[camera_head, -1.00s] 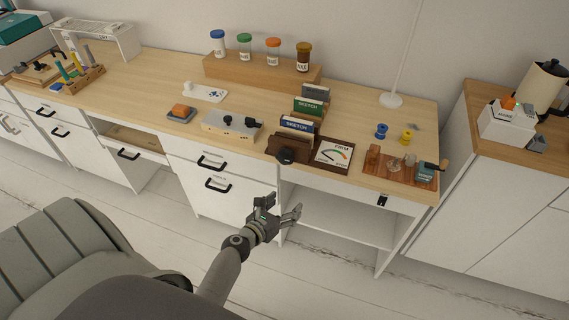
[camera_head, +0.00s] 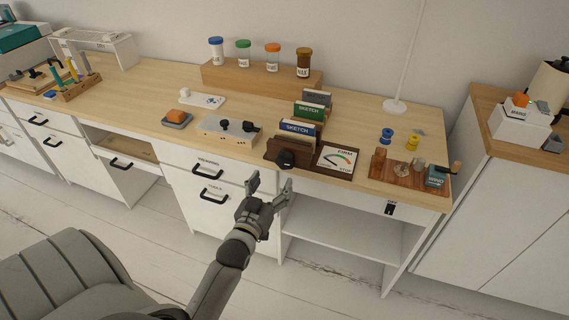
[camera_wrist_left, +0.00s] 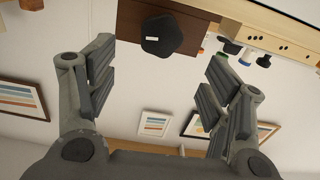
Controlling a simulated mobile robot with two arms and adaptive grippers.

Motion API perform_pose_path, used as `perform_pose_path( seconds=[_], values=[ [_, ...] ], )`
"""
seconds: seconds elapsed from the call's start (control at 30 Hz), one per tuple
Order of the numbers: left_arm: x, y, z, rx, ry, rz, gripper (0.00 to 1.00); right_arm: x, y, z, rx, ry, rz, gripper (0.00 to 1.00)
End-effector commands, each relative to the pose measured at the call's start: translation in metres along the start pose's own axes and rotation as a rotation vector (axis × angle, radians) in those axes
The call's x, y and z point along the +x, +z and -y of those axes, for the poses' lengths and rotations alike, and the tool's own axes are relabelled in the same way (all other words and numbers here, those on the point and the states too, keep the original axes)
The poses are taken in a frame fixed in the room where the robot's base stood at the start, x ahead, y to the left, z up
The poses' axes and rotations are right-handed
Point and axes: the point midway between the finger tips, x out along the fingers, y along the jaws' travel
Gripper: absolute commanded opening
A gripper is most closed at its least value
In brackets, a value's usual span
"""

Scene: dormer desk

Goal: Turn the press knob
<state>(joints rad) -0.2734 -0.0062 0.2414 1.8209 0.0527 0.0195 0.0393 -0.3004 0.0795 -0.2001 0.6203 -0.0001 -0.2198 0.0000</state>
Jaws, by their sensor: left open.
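The press knob (camera_head: 285,159) is a black lobed knob on the front of a dark brown wooden press (camera_head: 320,165) at the desk's front edge. A dial marked FIRM (camera_head: 338,157) is on the press, to the right of the knob. In the left wrist view the knob (camera_wrist_left: 161,36) shows at the top middle, in front of the brown wood and between the directions of the two fingers. My left gripper (camera_head: 269,186) is open and empty, in front of and a little below the knob, apart from it. My right gripper is not in view.
Upright sketch books (camera_head: 297,128) stand behind the knob. A pale box with black knobs (camera_head: 228,130) is to the left. A wooden tray with small items (camera_head: 408,174) lies to the right. Drawer handles (camera_head: 210,197) stick out below the desk edge.

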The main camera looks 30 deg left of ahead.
Motion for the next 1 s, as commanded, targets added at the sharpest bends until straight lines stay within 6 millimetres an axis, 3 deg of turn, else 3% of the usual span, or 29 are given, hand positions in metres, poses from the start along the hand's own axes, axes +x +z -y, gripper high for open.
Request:
perform_pose_path(
  seconds=[0.6,1.0],
  values=[
    [0.094,0.000,0.000,-0.005,0.000,0.001,0.73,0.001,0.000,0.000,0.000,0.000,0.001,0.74],
    [0.104,0.000,0.000,-0.005,0.000,0.002,0.73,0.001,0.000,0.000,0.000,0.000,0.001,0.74]
  ],
)
